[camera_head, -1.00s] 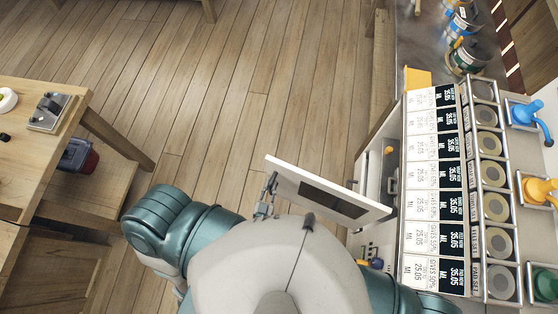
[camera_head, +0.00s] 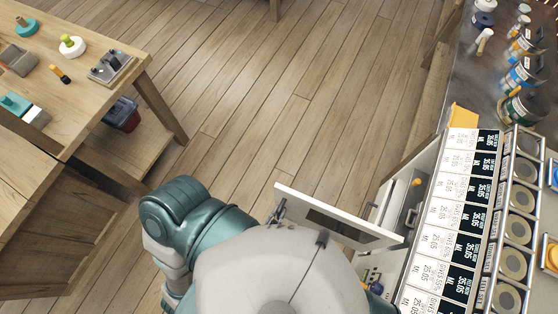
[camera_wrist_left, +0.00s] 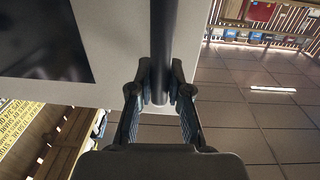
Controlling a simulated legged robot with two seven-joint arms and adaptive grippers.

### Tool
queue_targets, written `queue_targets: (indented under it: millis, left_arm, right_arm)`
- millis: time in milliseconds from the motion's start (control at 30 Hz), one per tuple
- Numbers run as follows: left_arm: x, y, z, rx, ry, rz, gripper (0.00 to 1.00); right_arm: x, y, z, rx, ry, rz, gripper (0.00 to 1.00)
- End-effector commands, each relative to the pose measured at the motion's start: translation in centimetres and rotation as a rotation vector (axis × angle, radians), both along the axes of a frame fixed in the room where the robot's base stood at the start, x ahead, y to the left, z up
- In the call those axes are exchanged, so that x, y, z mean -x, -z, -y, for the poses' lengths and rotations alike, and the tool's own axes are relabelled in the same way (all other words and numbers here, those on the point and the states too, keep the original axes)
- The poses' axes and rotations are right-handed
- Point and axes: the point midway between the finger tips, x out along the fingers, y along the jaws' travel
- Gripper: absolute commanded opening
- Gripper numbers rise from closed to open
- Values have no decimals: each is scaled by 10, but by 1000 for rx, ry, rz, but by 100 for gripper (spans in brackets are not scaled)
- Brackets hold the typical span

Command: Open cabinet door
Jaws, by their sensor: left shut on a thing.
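The cabinet door (camera_head: 366,232) is a white panel with a dark window, standing open out from the cabinet (camera_head: 431,169) on the right. My left gripper (camera_head: 277,212) is at the door's free edge. In the left wrist view, my left gripper (camera_wrist_left: 160,92) is shut on the dark bar handle (camera_wrist_left: 163,45), with a finger on each side. The pale door face and dark window also show there (camera_wrist_left: 113,65). Part of the cabinet's inside shows beyond the door. My own torso hides the near floor. My right gripper is not in view.
A wooden table (camera_head: 60,110) with small items stands at the left, with a dark red-based bin (camera_head: 122,114) on its lower shelf. Labelled boxes (camera_head: 455,205) and round containers (camera_head: 514,230) line the cabinet top. The wooden floor (camera_head: 270,80) between is clear.

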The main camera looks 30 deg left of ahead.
Motion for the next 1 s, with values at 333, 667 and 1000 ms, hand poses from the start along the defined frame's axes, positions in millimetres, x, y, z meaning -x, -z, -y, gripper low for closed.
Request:
queue_targets:
  millis: [333, 667, 1000]
  left_arm:
    - [-1, -1, 1, 1, -1, 4, 43]
    - [20, 0, 2, 1, -1, -2, 43]
    - [93, 0, 6, 1, 0, 0, 43]
  right_arm:
    - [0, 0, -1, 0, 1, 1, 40]
    - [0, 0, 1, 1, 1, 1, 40]
    - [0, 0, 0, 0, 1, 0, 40]
